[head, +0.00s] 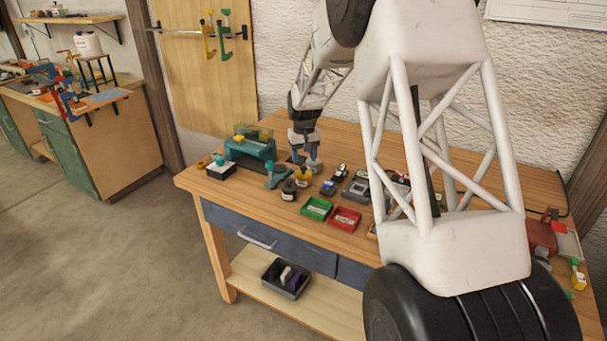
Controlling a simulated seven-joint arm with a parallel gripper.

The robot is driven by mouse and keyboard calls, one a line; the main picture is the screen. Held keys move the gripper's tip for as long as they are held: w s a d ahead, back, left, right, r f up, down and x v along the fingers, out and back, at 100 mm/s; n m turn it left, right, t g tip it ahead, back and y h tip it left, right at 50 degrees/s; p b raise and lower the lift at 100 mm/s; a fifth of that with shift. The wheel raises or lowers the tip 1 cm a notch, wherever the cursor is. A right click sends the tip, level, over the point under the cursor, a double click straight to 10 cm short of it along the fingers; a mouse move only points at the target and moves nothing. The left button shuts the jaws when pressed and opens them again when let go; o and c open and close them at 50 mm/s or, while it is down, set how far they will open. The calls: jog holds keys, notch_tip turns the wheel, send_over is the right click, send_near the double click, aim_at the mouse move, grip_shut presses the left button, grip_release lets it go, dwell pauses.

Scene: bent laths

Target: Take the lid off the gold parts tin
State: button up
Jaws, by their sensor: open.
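The gold parts tin (303,178) is a small yellow-gold round container on the wooden workbench, left of the bench's middle. It is small in the head view, and I cannot make out where its lid ends and its body begins. My gripper (305,162) points down just above and behind the tin in the picture. Its two fingers are apart with nothing seen between them. The right fingertip appears close to the tin's top; I cannot tell whether it touches.
A dark round tin (289,189) stands just left of the gold tin. A teal stand (277,176), a teal box-like device (250,148), a green tray (316,208) and a red tray (345,219) are nearby. My arm hides the bench's right part.

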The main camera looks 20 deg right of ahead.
aim_at(304, 167)
jog(key=shift+f, duration=2.55)
jog(key=shift+c, duration=0.3)
jog(key=c, duration=0.9)
